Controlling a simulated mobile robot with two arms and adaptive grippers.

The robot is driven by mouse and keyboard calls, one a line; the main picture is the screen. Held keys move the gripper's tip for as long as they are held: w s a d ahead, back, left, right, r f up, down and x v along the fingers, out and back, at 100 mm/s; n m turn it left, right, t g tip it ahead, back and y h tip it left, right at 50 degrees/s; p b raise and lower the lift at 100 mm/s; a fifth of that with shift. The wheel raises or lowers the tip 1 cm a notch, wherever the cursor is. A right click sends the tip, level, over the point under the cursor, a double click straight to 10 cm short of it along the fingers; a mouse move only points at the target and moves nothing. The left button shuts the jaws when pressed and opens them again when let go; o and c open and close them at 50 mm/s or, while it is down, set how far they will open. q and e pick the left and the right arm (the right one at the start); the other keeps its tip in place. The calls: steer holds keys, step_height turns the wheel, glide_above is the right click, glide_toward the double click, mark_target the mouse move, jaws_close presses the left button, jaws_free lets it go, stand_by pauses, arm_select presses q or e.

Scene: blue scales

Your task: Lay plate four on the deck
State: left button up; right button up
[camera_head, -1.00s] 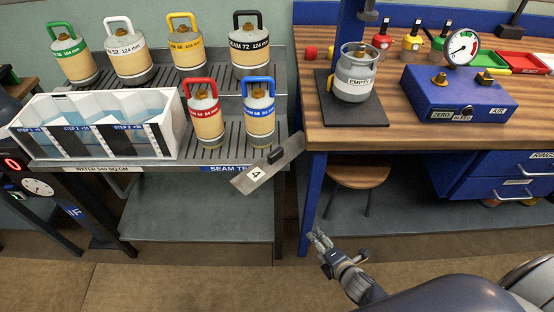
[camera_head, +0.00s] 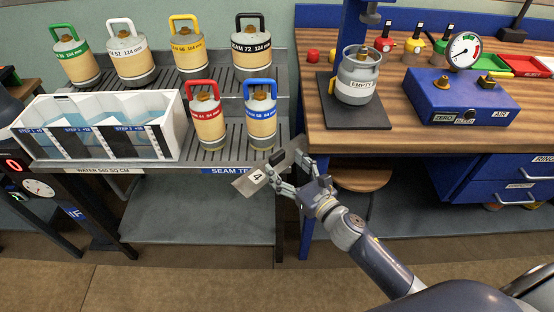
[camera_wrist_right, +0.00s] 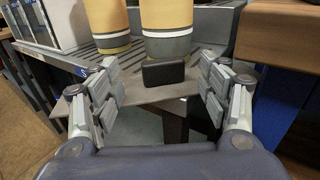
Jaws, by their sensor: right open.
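Plate four (camera_head: 252,180) is a thin grey plate with a white "4" label and a black block-shaped grip (camera_head: 278,157). It lies askew at the front right corner of the slatted deck (camera_head: 230,138), part of it sticking out past the front edge. My right gripper (camera_head: 286,170) is open at the plate, its fingers to either side of the black grip. In the right wrist view the black grip (camera_wrist_right: 163,73) stands between the open fingers, apart from both, with the grey plate (camera_wrist_right: 150,93) below. My left gripper is not in view.
Cylinders with red (camera_head: 208,122) and blue (camera_head: 260,120) handles stand close behind the plate. A white partitioned tub (camera_head: 172,110) is at the left. The wooden bench (camera_head: 420,130) and its blue leg (camera_head: 307,215) stand close on the right. Several more cylinders stand on the back step.

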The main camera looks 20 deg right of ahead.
mark_target(279, 156)
steer(key=shift+p+x, duration=0.5)
steer(key=shift+x, duration=2.25)
steer(key=shift+d, duration=0.2)
steer(key=c, duration=1.3)
steer(key=shift+r, duration=0.1)
steer(key=shift+c, duration=0.8)
steer(key=shift+r, duration=0.1)
